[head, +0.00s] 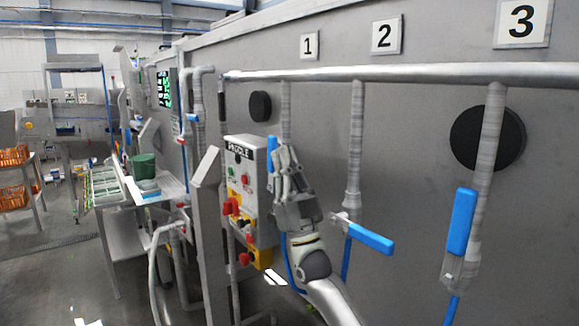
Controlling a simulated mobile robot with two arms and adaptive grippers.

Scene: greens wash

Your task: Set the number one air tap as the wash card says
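The number 1 plate (309,46) is on the grey machine wall, with a pipe (286,108) dropping below it. The blue handle (271,152) of that tap stands upright; its lower part and the tap body are hidden behind my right gripper. My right gripper (284,162) is at the handle, its fingers beside and overlapping it; I cannot tell whether they touch or close on it. My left gripper is not in view. No wash card is readable; a small green and black panel (164,89) is at the back left.
The number 2 tap's blue handle (370,237) sticks out rightward, nearly level. The number 3 tap's blue handle (462,222) stands upright. A paddle control box (240,172) with red knobs is close left of my gripper. A table with a green tub (144,168) is farther left.

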